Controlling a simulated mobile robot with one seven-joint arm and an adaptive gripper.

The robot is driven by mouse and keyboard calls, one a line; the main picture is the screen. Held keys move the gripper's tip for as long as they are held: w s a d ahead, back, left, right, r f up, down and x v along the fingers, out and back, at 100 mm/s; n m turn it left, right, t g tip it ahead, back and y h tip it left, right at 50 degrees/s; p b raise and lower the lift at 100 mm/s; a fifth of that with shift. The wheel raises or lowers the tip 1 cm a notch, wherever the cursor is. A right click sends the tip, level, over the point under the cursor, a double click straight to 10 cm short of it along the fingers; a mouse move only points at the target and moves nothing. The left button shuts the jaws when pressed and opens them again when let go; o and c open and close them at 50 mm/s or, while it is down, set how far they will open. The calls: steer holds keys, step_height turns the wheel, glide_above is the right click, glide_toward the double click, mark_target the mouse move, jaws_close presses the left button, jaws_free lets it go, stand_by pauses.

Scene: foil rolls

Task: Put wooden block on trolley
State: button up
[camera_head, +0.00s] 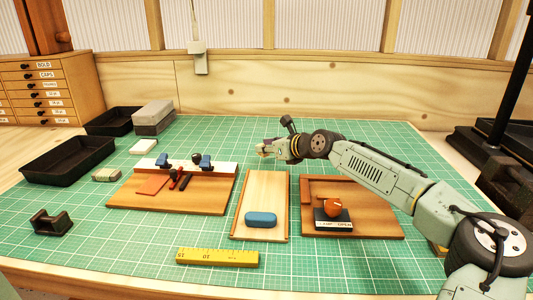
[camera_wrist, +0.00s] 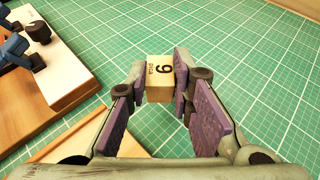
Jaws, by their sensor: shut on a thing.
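The wooden block (camera_wrist: 159,82) is small and pale, with a dark "9" or "6" and small lettering on its top face. My gripper (camera_wrist: 160,85) is shut on it, with the purple finger pads on either side of the block. In the head view my gripper (camera_head: 268,149) is over the green mat, beyond the far end of the middle wooden board; the block is too small there to make out clearly. No thing in view is plainly a trolley. The middle board (camera_head: 262,190) has raised side rails and a blue rounded piece (camera_head: 261,219) on it.
A left board (camera_head: 200,200) carries blue clamps and tools. A right board (camera_head: 375,215) carries a dark box with an orange knob. Black trays (camera_head: 68,160) and grey blocks stand at left; a yellow ruler (camera_head: 217,257) lies in front. The mat (camera_head: 330,265) has free room.

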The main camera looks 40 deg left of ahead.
mark_target(266, 156)
steer(key=shift+s+f+p, duration=0.1)
steer(key=shift+f+p, duration=0.25)
steer(key=shift+f, duration=1.2)
steer(key=shift+d+f, duration=0.1)
steer(key=shift+f, duration=0.1)
steer(key=o, duration=0.8)
steer(key=shift+o, duration=0.2)
